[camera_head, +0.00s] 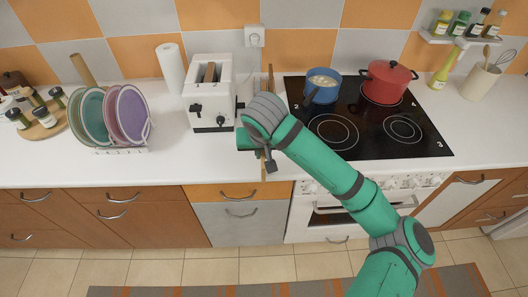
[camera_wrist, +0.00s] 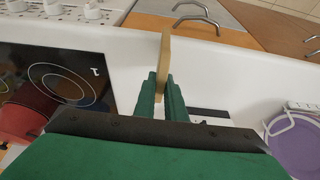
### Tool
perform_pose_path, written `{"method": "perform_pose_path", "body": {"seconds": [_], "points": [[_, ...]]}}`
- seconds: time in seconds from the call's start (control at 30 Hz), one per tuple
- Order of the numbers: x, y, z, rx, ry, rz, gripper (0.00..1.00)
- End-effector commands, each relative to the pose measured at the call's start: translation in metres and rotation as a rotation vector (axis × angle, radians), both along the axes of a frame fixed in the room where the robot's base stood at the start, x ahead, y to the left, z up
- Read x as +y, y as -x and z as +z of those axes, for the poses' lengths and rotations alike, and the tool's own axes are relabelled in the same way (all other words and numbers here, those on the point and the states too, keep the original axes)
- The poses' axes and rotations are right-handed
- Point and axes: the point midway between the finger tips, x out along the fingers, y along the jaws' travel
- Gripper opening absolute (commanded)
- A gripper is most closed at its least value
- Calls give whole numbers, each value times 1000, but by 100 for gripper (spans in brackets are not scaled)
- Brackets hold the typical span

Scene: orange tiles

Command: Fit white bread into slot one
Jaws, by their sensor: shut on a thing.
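My gripper (camera_head: 258,147) is at the counter's front part, right of and nearer than the toaster. The wrist view shows its two green fingers (camera_wrist: 162,95) shut on a thin tan slice, the white bread (camera_wrist: 165,58), held on edge and sticking out past the fingertips. In the head view a narrow edge of the bread (camera_head: 263,168) shows below my gripper; the rest is hidden. The white toaster (camera_head: 208,108) stands upright on the counter, with a lever and dark knobs on its front. Something brown (camera_head: 210,72) shows in its top; which slot is which I cannot tell.
A rack of coloured plates (camera_head: 122,150) stands left of the toaster, with a paper roll (camera_head: 171,70) behind. A thin brown upright item (camera_head: 270,78) is behind my arm. The black stove (camera_head: 366,143) bears a blue pot (camera_head: 321,92) and red pot (camera_head: 384,88). Counter before the toaster is clear.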

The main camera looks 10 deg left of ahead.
Motion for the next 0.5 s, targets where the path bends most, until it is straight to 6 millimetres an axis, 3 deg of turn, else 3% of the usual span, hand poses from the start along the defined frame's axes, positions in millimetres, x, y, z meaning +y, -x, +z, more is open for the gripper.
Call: {"method": "perform_pose_path", "body": {"seconds": [0.1,0.13,0.2,0.5], "points": [[2,0,0,0,0,3,0],[2,0,0,0,0,3,15],[2,0,0,0,0,3,32],[0,0,1,0,0,0,32]]}}
